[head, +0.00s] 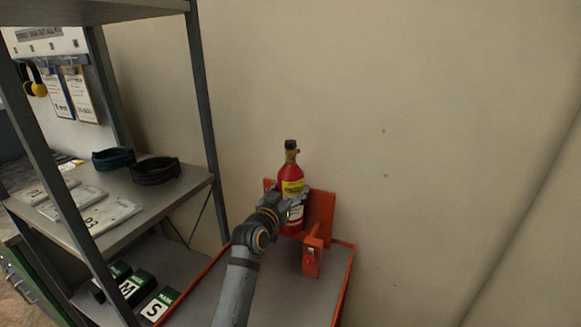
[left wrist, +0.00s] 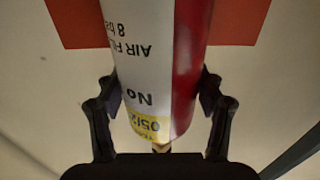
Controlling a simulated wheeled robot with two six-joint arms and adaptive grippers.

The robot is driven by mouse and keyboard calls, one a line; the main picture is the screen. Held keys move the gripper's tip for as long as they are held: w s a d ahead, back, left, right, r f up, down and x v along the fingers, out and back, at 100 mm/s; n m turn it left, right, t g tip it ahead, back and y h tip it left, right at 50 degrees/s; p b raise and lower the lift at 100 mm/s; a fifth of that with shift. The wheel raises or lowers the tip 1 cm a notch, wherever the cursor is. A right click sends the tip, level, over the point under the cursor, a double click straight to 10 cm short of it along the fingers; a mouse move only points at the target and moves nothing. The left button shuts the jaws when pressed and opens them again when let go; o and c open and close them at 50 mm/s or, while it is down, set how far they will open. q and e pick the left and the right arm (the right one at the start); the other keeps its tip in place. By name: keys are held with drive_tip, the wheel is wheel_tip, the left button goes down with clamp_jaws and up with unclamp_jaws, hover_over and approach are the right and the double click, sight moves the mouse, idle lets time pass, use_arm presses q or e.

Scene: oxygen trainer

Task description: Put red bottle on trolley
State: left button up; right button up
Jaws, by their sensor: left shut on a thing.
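The red bottle (head: 291,186) has a black top, a brass-coloured neck, and a yellow and white label. It stands upright over the trolley (head: 336,290), in front of the trolley's orange back plate (head: 322,212). My left gripper (head: 291,197) is shut on the bottle at about mid-height. In the left wrist view the bottle (left wrist: 187,70) fills the middle, with a finger of my left gripper (left wrist: 160,100) on each side. My right gripper is not in view.
An orange upright block with a clasp (head: 312,258) stands on the trolley right of my arm. A grey metal shelf unit (head: 190,185) on the left holds dark rings (head: 155,170), plates and labelled boxes (head: 158,304). A bare wall closes off the back.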

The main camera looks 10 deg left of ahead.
use_arm(q)
drive_tip(key=shift+f, duration=1.95)
drive_tip(key=shift+f+b, duration=0.5)
drive_tip(key=shift+f, duration=1.6)
drive_tip(key=o, duration=1.8)
drive_tip(key=shift+s+f, duration=0.15)
drive_tip(key=shift+f, duration=0.05)
drive_tip(key=s, duration=0.4)
drive_tip(key=s+a, duration=0.1)
drive_tip(key=s, duration=0.3)
drive_tip(key=s+a, duration=0.1)
drive_tip(key=s, duration=0.2)
drive_tip(key=shift+s+a+b, duration=0.15)
drive_tip(key=shift+s+b, duration=0.25)
